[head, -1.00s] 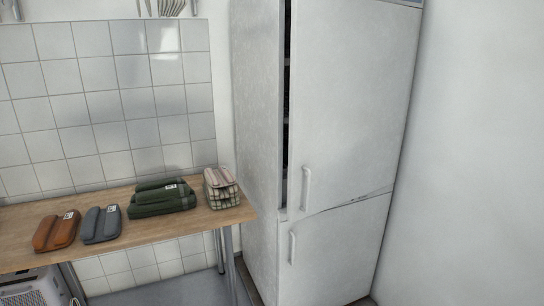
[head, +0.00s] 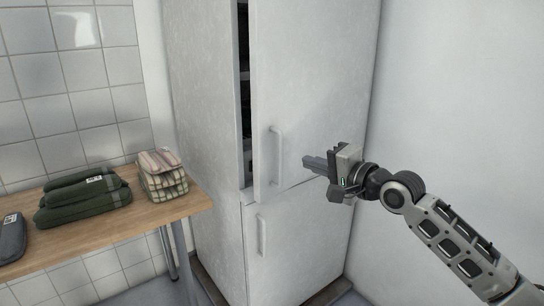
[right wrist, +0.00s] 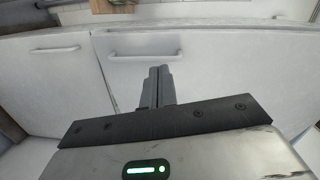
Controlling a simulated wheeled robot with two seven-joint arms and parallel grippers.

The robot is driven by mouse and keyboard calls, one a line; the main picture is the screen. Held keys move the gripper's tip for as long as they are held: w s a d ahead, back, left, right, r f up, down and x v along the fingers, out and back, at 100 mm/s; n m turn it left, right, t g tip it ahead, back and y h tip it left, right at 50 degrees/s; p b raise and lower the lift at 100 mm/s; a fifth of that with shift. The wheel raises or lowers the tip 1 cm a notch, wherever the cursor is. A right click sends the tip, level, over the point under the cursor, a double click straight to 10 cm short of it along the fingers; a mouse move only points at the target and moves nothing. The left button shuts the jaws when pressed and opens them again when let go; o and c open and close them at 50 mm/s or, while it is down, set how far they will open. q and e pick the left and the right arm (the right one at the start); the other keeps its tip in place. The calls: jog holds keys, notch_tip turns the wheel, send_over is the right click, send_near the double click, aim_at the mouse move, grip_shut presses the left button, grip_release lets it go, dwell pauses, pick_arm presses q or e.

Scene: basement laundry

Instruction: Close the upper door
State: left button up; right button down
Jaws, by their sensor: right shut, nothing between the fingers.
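The upper door (head: 308,85) of the tall white fridge stands slightly ajar, with a dark gap (head: 244,110) along its left edge. Its vertical handle (head: 274,155) is near the lower left of the door. The lower door (head: 300,245) looks shut. My right gripper (head: 308,162) is shut and empty, in front of the upper door's lower part, right of the handle. I cannot tell if it touches the door. In the right wrist view the shut fingers (right wrist: 157,85) point at the white doors, with a handle (right wrist: 141,55) just beyond. My left gripper is not in view.
A wooden table (head: 120,225) stands left of the fridge. It holds a plaid pouch (head: 162,174), a green folded bundle (head: 85,198) and a grey case (head: 11,238). A bare white wall (head: 460,90) is on the right.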

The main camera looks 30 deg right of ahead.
jog(key=m, duration=0.2)
send_near(262, 122)
jog(key=shift+t+y, duration=0.4)
jog(key=x, duration=0.2)
jog(key=p+x, duration=0.1)
jog(key=x, duration=0.3)
jog(key=shift+d+f, duration=0.15)
jog(key=shift+f, duration=0.15)
jog(key=shift+w, duration=0.4)
jog(key=shift+f, duration=0.1)
